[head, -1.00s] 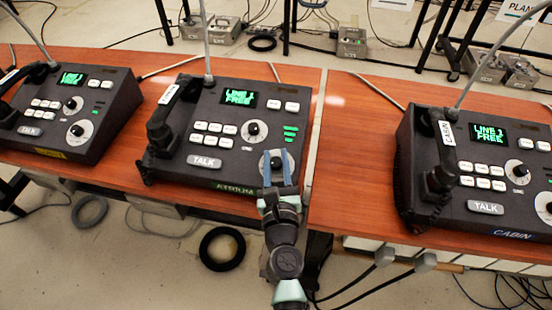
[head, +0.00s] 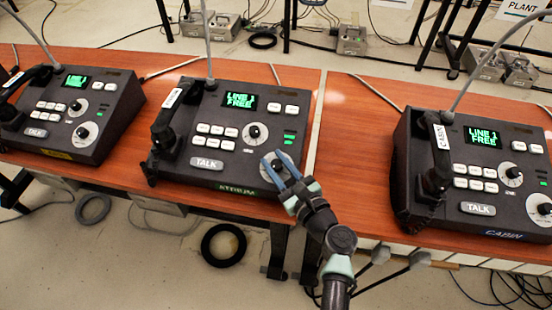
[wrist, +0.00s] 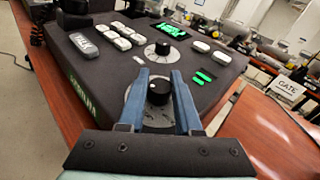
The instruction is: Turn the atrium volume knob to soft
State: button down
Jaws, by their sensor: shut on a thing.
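The atrium phone (head: 228,135) is the middle dark console, with ATRIUM in green on its front edge. Its screen (head: 240,99) reads LINE 1 FREE. The volume knob is the lower black knob on a pale round dial, at the console's front right; in the wrist view the knob (wrist: 159,92) sits between my two blue fingers. My gripper (head: 273,168) is shut on this knob from the front, hiding part of the dial in the head view. Green level bars (wrist: 204,76) are lit beside it.
A second knob (head: 254,132) sits just above, with the TALK button (head: 206,163) to the left. The handset (head: 166,122) lies at the console's left side. The cabin phone (head: 478,165) stands on the right table; another phone (head: 72,112) stands left.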

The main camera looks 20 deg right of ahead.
jog(key=n+y, duration=0.1)
jog(key=y, duration=0.1)
jog(key=n+g+y, duration=0.1)
jog(key=n, duration=0.1)
jog(key=shift+d+g+y+b, duration=0.15)
jog(key=shift+g+y+b, duration=0.15)
jog(key=shift+y, duration=0.1)
jog(key=n+g+y+b, duration=0.1)
jog(key=n+g+y, duration=0.1)
jog(key=n, duration=0.1)
jog(key=shift+f+y+b, duration=0.1)
jog(key=shift+y+b, duration=0.25)
jog(key=shift+y, duration=0.05)
jog(key=n+g+y+b, duration=0.2)
jog(key=shift+n+g, duration=0.3)
jog(key=shift+a+n+g+y+b, duration=0.2)
jog(key=shift+n+g+y+b, duration=0.4)
jog(key=shift+n+g+b, duration=0.5)
jog(key=shift+g, duration=0.3)
jog(key=c, duration=0.6)
grip_release()
jog(key=shift+s, duration=0.1)
